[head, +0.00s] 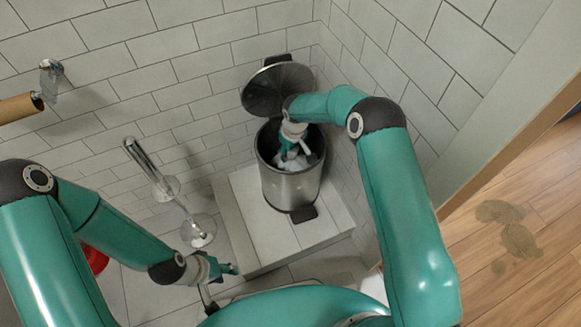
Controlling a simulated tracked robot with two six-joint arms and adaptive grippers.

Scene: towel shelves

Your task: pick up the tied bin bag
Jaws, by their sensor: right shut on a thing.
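The tied bin bag (305,161) is a whitish bundle inside the steel pedal bin (291,188), whose round lid (277,90) stands open against the wall. My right gripper (291,155) reaches down into the bin and is shut on the bag near its top. The bin wall and my gripper hide most of the bag. My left gripper (232,269) is low at the left, in front of the tiled step, away from the bin. Its fingers are too small to tell open from shut.
The bin stands on a tiled step (240,213) in the corner. A chrome brush stand (199,231) is left of it, and a toilet roll holder (50,80) is on the wall. A red object (96,260) sits behind my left arm. Wooden floor (500,285) with brownish stains (519,240) lies right.

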